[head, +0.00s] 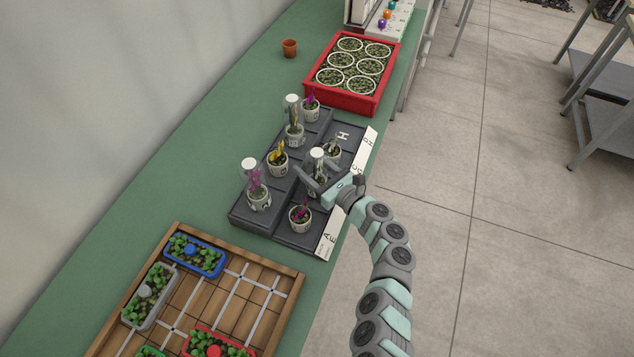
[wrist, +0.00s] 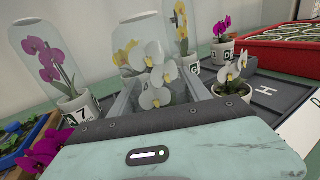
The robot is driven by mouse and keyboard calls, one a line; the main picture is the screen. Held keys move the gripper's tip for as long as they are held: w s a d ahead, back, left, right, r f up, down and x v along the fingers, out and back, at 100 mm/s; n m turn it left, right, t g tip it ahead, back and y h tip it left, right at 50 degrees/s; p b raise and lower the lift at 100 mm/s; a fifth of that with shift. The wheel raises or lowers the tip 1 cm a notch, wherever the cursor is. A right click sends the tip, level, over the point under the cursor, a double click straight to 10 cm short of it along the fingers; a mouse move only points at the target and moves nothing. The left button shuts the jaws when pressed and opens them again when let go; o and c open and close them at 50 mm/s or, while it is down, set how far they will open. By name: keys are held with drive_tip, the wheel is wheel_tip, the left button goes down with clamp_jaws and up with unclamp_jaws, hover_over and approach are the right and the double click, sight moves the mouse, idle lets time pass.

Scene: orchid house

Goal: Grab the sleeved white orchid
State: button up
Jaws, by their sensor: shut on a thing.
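The sleeved white orchid (head: 317,156) stands in the dark tray, inside a clear sleeve with a pale top. In the wrist view its white blooms (wrist: 155,75) show between my jaws, with a yellow orchid seen through the sleeve behind. My gripper (head: 312,171) reaches in from the right, its fingers on either side of the sleeved plant, shut on it. The wrist view shows my gripper's fingers (wrist: 158,92) around it low down. Its pot is mostly hidden by my gripper. I cannot tell whether it is lifted.
An unsleeved white orchid (head: 332,150) stands close behind. A sleeved purple orchid (head: 254,184) is at left, an unsleeved magenta one (head: 300,214) in front. A sleeved yellow orchid (head: 294,124) is farther back. A red crate (head: 352,101) and wooden tray (head: 286,273) flank the dark tray.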

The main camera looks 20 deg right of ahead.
clamp_jaws()
drive_tip(key=shift+r, duration=0.1)
idle(0.4)
